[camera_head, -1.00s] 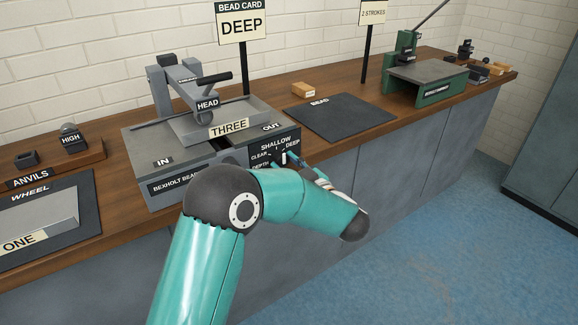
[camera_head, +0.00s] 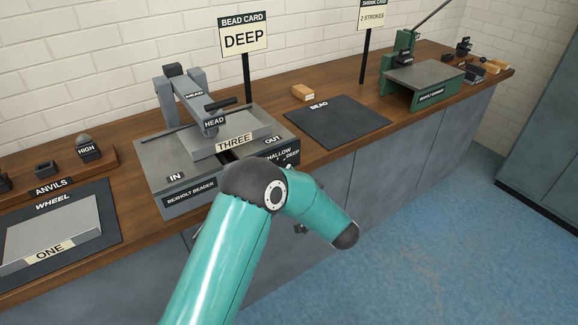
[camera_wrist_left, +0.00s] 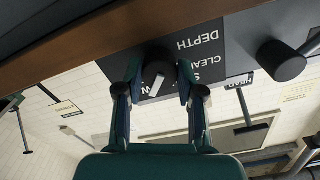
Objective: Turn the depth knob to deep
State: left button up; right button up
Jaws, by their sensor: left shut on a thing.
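The depth knob (camera_wrist_left: 157,70) is dark and round with a white pointer mark, in the left wrist view. My left gripper (camera_wrist_left: 158,74) has one finger on each side of the knob and is shut on it. The wrist view is upside down; the mark slants down and left there, which is up and right on the panel. The dark panel (camera_wrist_left: 205,48) reads DEPTH and CLEAR; its other labels are partly hidden. In the head view the beader (camera_head: 190,200) shows parts of SHALLOW and DEEP; my teal left arm hides the gripper and most of the knob. My right gripper is not seen.
The bead card (camera_head: 244,38) reads DEEP. A sheet marked THREE (camera_head: 236,141) lies on the beader under the head. A dark bead mat (camera_head: 340,122) lies to its right, with a small wooden block (camera_head: 303,93) behind. A green machine (camera_head: 425,83) stands farther right.

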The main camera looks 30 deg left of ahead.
pick_arm(q)
jog(key=shift+s+a+r+m+p, duration=0.1)
jog(key=shift+a+m+p, duration=0.05)
jog(key=shift+m+p, duration=0.8)
jog(key=shift+s+a+m+p, duration=0.1)
jog(key=shift+m+p, duration=0.6)
jog(key=shift+m, duration=0.35)
jog(key=o, duration=1.1)
jog(key=shift+o, duration=0.2)
jog(key=shift+w, duration=0.1)
jog(key=shift+d, duration=0.1)
jog(key=v, duration=1.2)
